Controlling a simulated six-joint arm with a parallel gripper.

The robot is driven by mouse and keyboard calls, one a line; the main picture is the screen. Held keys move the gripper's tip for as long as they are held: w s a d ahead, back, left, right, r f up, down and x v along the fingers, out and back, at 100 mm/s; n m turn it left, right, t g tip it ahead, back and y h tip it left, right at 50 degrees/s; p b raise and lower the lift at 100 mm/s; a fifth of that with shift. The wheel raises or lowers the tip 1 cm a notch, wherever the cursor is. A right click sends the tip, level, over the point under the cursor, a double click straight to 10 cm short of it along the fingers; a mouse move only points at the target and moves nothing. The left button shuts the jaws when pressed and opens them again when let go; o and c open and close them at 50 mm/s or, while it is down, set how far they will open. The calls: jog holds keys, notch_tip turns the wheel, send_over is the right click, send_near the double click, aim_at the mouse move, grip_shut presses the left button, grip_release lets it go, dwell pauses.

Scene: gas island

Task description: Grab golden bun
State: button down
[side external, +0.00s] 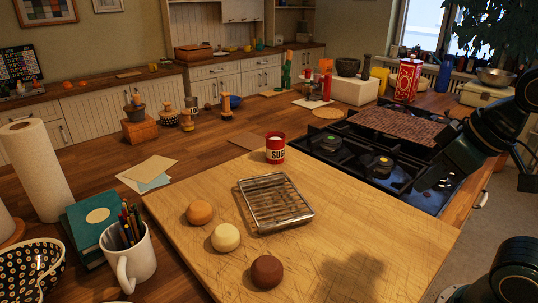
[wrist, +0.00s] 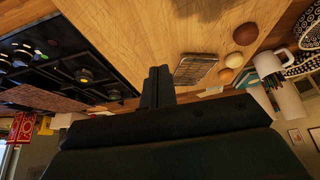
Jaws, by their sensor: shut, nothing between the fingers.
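The golden bun (side external: 199,212) sits on the wooden board (side external: 370,215), left of the wire rack and the farthest left of three buns. A pale bun (side external: 226,237) and a dark brown bun (side external: 267,272) sit on the board nearer the camera. In the wrist view, the golden bun (wrist: 225,76) is right of my gripper (wrist: 159,72), beyond the wire rack. My gripper is shut and empty, its fingers together, well apart from the bun. In the side view, my dark arm is at the right, by the stove.
The wire rack (side external: 275,202) lies right of the golden bun. A red sugar tin (side external: 275,149) stands behind the rack. The gas stove (side external: 370,150) is at the back right. A pencil mug (side external: 131,255) stands left of the board. The board's right part is clear.

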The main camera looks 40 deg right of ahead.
jog(key=shift+c, duration=2.4)
grip_release()
jog(key=w+a+r+n+g+y, duration=0.1)
jog(key=w+a+r+n, duration=0.2)
jog(key=w, duration=0.6)
jog(key=w+a+r+n+y, duration=0.15)
jog(key=w+a, duration=0.35)
jog(key=w, duration=0.5)
jog(key=w+a+f+n+g, duration=0.1)
jog(key=w+a+f+n, duration=0.4)
jog(key=w+a, duration=0.6)
jog(key=w+f+y, duration=0.1)
jog(key=w+f, duration=0.1)
jog(key=w, duration=0.1)
jog(key=shift+w+a+f+n+g, duration=0.15)
jog(key=shift+w+f+n+g, duration=0.1)
jog(key=shift+n+g, duration=0.15)
